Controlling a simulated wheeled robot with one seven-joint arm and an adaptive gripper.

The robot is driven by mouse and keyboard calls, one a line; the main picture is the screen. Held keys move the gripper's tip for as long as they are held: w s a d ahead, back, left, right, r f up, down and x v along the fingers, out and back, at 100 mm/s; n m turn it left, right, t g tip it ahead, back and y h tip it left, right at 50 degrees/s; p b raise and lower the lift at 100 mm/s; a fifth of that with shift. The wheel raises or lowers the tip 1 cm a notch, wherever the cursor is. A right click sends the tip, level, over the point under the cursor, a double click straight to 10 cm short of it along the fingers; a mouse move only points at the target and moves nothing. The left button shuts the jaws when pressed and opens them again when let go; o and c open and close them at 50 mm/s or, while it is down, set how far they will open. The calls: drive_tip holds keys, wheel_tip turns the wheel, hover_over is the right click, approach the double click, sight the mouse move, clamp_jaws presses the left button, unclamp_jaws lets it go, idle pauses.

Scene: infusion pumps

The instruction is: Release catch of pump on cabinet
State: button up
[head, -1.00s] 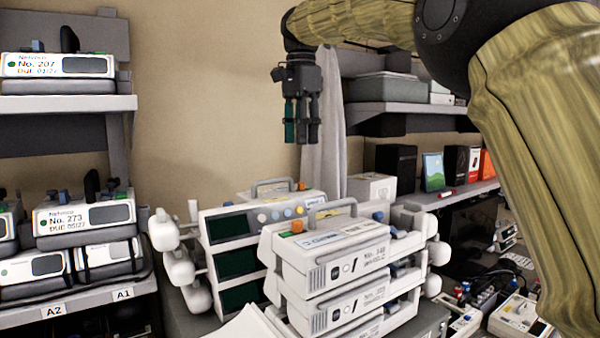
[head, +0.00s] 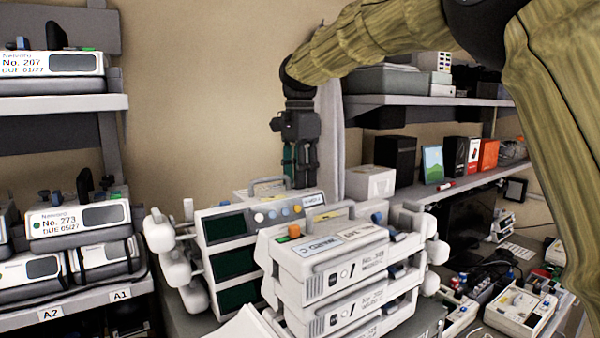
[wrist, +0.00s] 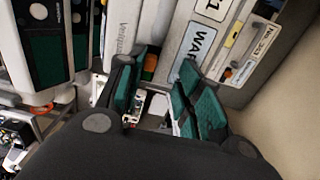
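Two stacks of white pumps stand on a grey cabinet (head: 432,318). The front pump stack (head: 335,260) has an orange and a green part on its top left edge and a carrying handle. The rear pump stack (head: 228,262) has dark green screens, and its top unit has an orange part. My gripper (head: 300,186) points down just behind the stacks, near the rear handle; contact cannot be told. In the wrist view its green-padded fingers (wrist: 160,95) are apart. A grey pump body with white labels (wrist: 197,40) and an orange part (wrist: 150,66) lie beyond them. I cannot make out a catch.
Shelves with more pumps (head: 80,222) stand at the left. Wall shelves (head: 440,190) with boxes stand at the right. A cluttered bench with devices (head: 520,305) is at the lower right. White rounded knobs (head: 160,235) stick out beside the stacks. The wall behind is bare.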

drive_tip(key=shift+s, duration=0.25)
drive_tip(key=s, duration=0.1)
drive_tip(key=s+r, duration=0.1)
drive_tip(key=s, duration=0.1)
drive_tip(key=shift+a, duration=0.1)
drive_tip(key=shift+s+r, duration=0.15)
drive_tip(key=shift+s, duration=0.1)
drive_tip(key=shift+c, duration=0.6)
drive_tip(key=shift+w+f, duration=0.3)
drive_tip(key=shift+w, duration=0.25)
drive_tip(key=shift+w+f, duration=0.3)
drive_tip(key=shift+w, duration=0.25)
clamp_jaws()
drive_tip(key=shift+w+f, duration=0.1)
drive_tip(key=shift+w, duration=0.1)
drive_tip(key=shift+s+r, duration=0.35)
drive_tip(key=shift+s, duration=0.1)
drive_tip(key=shift+w+d+f, duration=0.1)
drive_tip(key=shift+w+d, duration=0.65)
drive_tip(key=shift+d, duration=0.25)
drive_tip(key=shift+o, duration=0.6)
unclamp_jaws()
drive_tip(key=shift+a, duration=0.1)
wheel_tip(320, 180, up, 12)
